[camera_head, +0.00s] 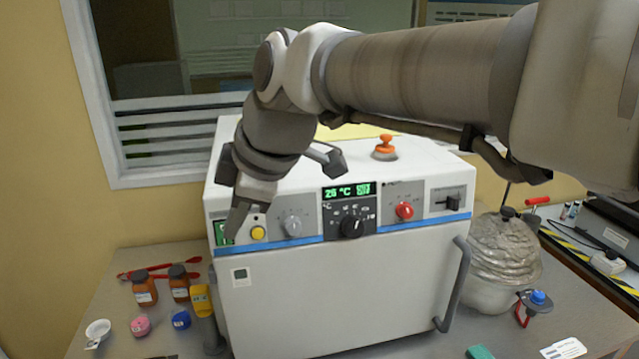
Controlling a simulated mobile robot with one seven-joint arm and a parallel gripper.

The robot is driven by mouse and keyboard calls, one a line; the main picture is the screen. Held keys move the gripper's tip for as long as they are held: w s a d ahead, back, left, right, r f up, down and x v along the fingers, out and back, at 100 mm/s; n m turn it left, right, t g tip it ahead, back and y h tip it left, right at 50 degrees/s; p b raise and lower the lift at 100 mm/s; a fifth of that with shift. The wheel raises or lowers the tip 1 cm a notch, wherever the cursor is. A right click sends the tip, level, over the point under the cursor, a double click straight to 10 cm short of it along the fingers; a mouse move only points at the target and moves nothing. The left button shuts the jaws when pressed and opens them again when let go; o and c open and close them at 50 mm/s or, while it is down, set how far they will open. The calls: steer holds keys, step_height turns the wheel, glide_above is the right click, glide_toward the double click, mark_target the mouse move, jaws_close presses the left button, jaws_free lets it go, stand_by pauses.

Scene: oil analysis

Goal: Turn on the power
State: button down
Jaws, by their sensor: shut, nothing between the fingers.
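The white oven-like machine (330,290) stands on the bench, with a control strip along its top front edge. At the strip's left end is a green panel or switch (220,232), partly hidden by my gripper; I cannot tell its position. A yellow round button (258,233) sits just right of it. My gripper (233,232) is shut and empty, pointing down in front of the green part; whether it touches is unclear. The display (349,191) is lit green and reads about 26 °C.
A grey knob (292,226), black dial (352,226), red knob (404,210) and slider (453,202) line the strip. An orange-topped knob (384,147) stands on the machine's top. Brown bottles (145,289) stand on the left bench; a foil-covered vessel (502,258) stands right.

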mark_target(220, 240)
steer(key=w+a+f, duration=0.3)
steer(key=w+f, duration=0.2)
steer(key=f, duration=0.1)
steer(key=shift+a+f+p, duration=0.2)
steer(key=shift+a+p, duration=0.15)
steer(key=shift+p, duration=0.05)
steer(key=shift+w, duration=0.1)
steer(key=shift+w+f+b, duration=0.15)
steer(key=shift+f+b, duration=0.2)
steer(key=shift+b, duration=0.65)
steer(key=shift+r, duration=0.3)
steer(key=shift+p, duration=0.3)
steer(key=shift+r+p, duration=0.4)
steer(key=shift+r, duration=0.4)
